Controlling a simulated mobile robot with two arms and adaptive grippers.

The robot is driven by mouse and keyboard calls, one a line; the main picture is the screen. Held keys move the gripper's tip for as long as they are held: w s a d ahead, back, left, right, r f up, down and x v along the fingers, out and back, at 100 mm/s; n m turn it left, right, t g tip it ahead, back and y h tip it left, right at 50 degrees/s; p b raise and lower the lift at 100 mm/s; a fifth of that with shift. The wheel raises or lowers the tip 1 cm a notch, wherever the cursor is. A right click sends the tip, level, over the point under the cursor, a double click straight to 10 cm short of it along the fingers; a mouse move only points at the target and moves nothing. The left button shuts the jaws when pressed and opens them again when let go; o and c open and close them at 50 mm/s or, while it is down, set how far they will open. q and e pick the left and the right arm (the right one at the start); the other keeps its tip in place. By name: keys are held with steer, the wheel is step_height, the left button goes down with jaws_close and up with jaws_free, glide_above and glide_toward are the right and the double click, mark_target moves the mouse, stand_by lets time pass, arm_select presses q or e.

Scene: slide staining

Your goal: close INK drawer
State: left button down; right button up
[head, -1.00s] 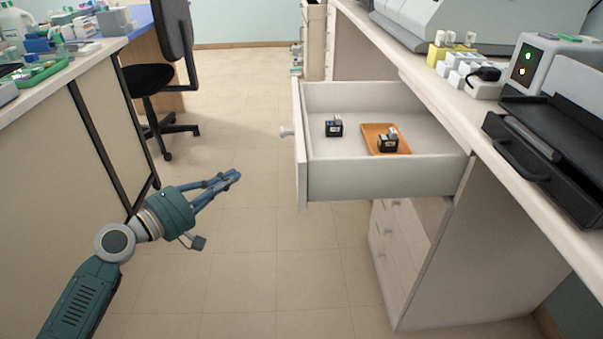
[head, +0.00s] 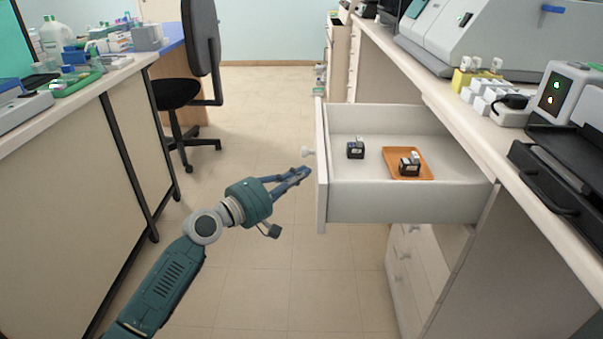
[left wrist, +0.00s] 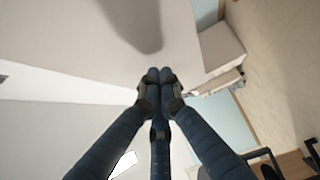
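The white drawer (head: 405,203) stands pulled out from the right-hand bench in the head view. Its front panel (head: 321,175) faces left and bears a round knob (head: 307,152). Inside lie a small dark ink cartridge (head: 355,149) and an orange tray (head: 424,173) with another dark cartridge (head: 409,165) on it. My left gripper (head: 305,172) is just left of the front panel, below the knob, with its fingers together and nothing between them. In the left wrist view its fingertips (left wrist: 159,76) meet before a pale shadowed surface. I cannot tell whether they touch the panel. My right gripper is out of view.
Closed drawers (head: 405,256) lie below the open one. The right benchtop carries a black tray (head: 560,175) and machines. A left bench (head: 60,190) and a black chair (head: 180,93) border the aisle. The floor (head: 262,112) between is clear.

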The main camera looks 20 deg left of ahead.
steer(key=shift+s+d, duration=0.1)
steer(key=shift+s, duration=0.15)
